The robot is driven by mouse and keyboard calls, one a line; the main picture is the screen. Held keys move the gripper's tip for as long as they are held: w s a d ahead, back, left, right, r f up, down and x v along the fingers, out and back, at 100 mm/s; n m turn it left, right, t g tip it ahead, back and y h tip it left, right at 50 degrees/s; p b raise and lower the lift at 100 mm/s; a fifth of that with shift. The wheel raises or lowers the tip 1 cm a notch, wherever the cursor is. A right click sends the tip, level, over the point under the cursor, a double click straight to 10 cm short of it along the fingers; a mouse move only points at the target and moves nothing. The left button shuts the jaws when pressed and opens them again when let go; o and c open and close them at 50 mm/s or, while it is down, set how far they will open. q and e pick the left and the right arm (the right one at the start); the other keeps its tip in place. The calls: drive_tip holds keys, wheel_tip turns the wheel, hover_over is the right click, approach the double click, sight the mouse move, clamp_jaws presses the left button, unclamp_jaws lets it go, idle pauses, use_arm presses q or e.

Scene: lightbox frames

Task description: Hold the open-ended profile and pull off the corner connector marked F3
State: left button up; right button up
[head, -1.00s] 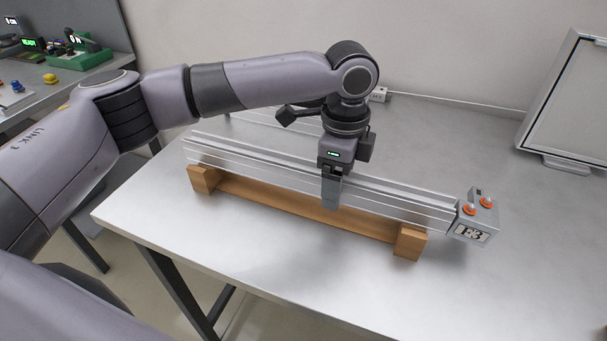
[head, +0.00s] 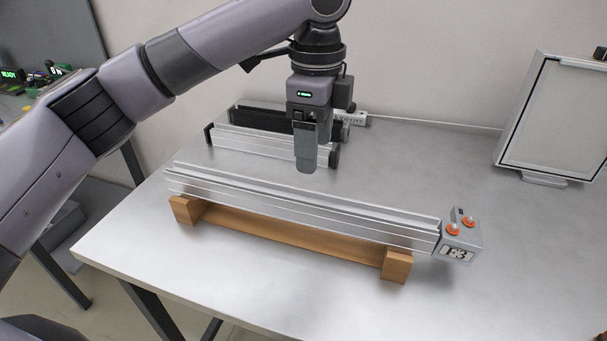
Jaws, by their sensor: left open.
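The silver aluminium profile (head: 300,210) lies level across a wooden cradle, its left end bare. The grey corner connector (head: 460,243) sits against the profile's right end. It has two orange-ringed buttons on top and a label on its front whose characters are too small to read surely. My left gripper (head: 306,165) points down, raised above and behind the middle of the profile. It is open and empty, clear of the profile; its fingers overlap from this angle. My right gripper is not in view.
The wooden cradle (head: 290,243) has a block at each end. A framed light panel (head: 555,118) stands at the back right. The table's middle right is clear.

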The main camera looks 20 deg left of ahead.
sight(304, 196)
use_arm(q)
drive_tip(key=f, duration=0.4)
drive_tip(key=a+f, duration=0.1)
drive_tip(key=f, duration=0.6)
drive_tip(key=shift+a+f, duration=0.3)
drive_tip(key=shift+f, duration=0.1)
clamp_jaws()
drive_tip(key=shift+c, duration=1)
unclamp_jaws()
drive_tip(key=c, duration=1)
